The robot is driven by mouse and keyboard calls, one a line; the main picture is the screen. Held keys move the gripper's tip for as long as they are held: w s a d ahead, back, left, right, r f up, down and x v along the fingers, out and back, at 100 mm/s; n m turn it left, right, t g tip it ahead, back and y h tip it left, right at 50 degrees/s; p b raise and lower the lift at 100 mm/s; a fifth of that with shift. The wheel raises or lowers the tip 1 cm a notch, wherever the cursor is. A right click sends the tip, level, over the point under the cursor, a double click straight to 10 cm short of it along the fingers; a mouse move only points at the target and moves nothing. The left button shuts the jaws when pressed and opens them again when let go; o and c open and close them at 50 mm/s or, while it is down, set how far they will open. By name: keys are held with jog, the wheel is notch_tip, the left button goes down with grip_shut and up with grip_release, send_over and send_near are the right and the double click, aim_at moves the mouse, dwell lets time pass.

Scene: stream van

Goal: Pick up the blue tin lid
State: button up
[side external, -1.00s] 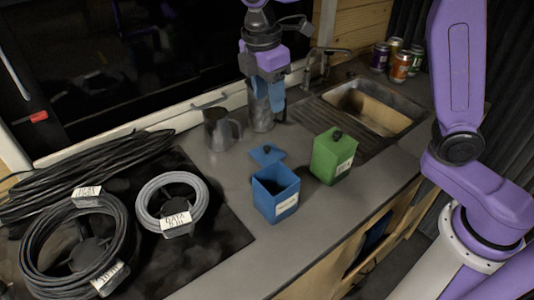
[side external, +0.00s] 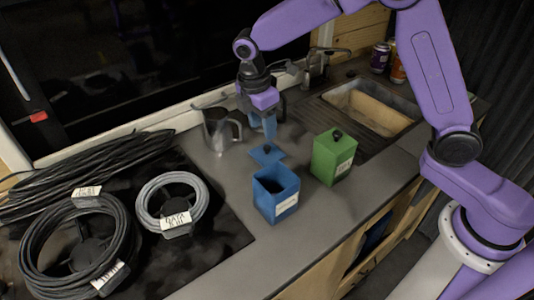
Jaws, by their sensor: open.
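The blue tin lid (side external: 266,156) lies flat on the grey counter, just behind the open blue tin (side external: 277,197). It has a dark knob on top. My gripper (side external: 269,138) points down directly above the lid, its blue fingers close to the knob. The fingers are open; the exact gap to the knob is too small to tell. The blue tin stands upright with a white label and a dark inside.
A green tin (side external: 333,158) with its lid on stands to the right. A metal jug (side external: 221,130) stands behind left. A sink (side external: 370,105) is at back right. Cable coils (side external: 172,203) lie at left. The counter front is clear.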

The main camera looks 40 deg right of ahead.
aim_at(267, 147)
jog(key=shift+s+d+f, duration=0.1)
jog(key=shift+d+f, duration=0.05)
jog(key=shift+f, duration=0.95)
jog(key=shift+s+d+f, duration=0.1)
jog(key=shift+f, duration=1)
jog(key=shift+s+d+f, duration=0.1)
jog(key=shift+d+f, duration=0.05)
jog(key=shift+f, duration=0.95)
grip_shut()
